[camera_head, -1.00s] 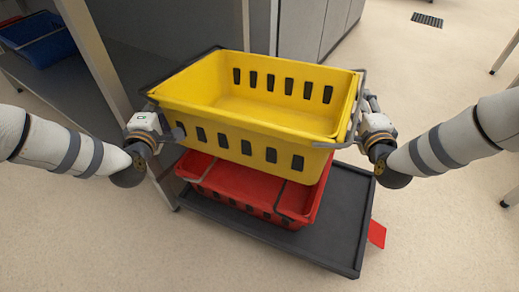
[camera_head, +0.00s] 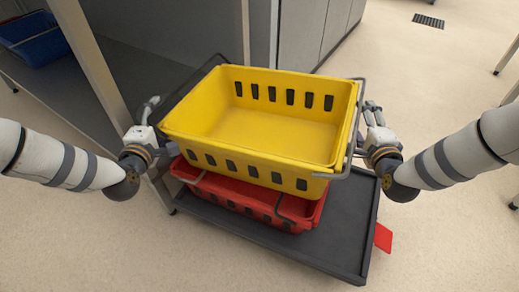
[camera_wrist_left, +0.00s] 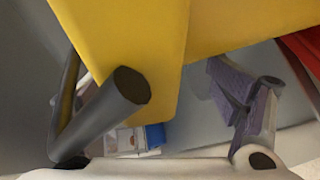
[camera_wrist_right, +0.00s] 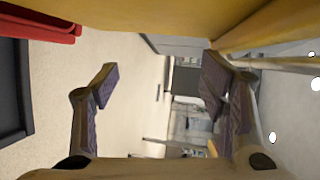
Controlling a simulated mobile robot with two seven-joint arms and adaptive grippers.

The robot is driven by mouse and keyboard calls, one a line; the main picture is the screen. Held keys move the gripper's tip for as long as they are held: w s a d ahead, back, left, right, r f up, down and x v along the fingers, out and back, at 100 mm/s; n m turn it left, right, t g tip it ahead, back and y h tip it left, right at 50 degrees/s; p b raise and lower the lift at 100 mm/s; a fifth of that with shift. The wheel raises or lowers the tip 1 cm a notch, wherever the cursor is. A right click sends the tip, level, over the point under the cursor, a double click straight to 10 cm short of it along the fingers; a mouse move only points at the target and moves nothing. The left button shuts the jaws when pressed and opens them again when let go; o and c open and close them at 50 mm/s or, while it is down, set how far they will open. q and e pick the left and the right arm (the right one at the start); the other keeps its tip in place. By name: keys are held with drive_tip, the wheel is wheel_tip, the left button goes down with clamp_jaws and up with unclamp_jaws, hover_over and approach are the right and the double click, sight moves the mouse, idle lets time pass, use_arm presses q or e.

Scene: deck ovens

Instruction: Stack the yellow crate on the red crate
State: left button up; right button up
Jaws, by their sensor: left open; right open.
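The yellow crate (camera_head: 262,172) sits above the red crate (camera_head: 240,198), which shows below its front side. The yellow crate appears to rest on it, but its underside contact is hidden. The yellow crate's grey handle (camera_head: 354,130) shows at its right end. My left gripper (camera_head: 160,128) is open beside the yellow crate's left end; in the left wrist view a grey bar (camera_wrist_left: 115,100) crosses in front of the yellow wall. My right gripper (camera_head: 372,128) is open beside the right end, with nothing between its fingers in the right wrist view (camera_wrist_right: 160,85).
The red crate stands on a dark low platform (camera_head: 345,225) with a red tab (camera_head: 383,238) at its right edge. A blue crate (camera_head: 35,42) lies on a grey shelf at the left. A metal post (camera_head: 95,60) stands near my left arm. Floor is free at the right.

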use_arm(q)
drive_tip(key=shift+o, duration=0.6)
drive_tip(key=shift+a, duration=0.1)
use_arm(e)
drive_tip(key=shift+d+r, duration=0.1)
use_arm(q)
drive_tip(key=o, duration=0.3)
drive_tip(key=shift+s, duration=0.1)
